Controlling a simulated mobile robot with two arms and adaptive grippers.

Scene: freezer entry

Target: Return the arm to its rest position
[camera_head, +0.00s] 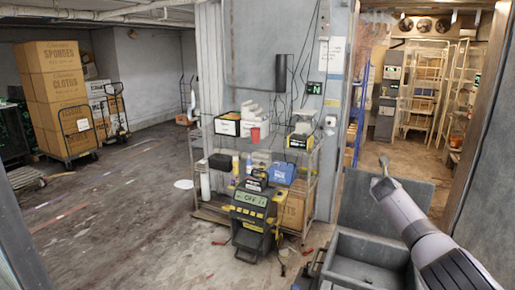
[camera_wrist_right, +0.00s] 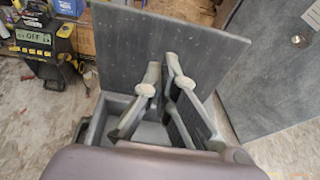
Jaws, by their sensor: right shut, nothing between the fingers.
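My right arm enters the head view from the lower right and reaches up and forward. Its gripper (camera_head: 383,164) is small and partly hidden at the arm's far end, in front of the freezer room doorway. In the right wrist view my right gripper (camera_wrist_right: 163,64) has its fingertips close together, with nothing between them. The fingers appear over the grey open bin, apparently above it; the exact height is hard to tell. My left gripper is in neither view.
The grey bin (camera_head: 338,277) with its raised lid (camera_head: 360,205) stands below my right arm. A yellow-black machine (camera_head: 251,222) and a loaded shelf (camera_head: 312,165) are left of it. A grey wall panel (camera_wrist_right: 285,65) is close on the right. Open floor (camera_head: 120,220) lies left.

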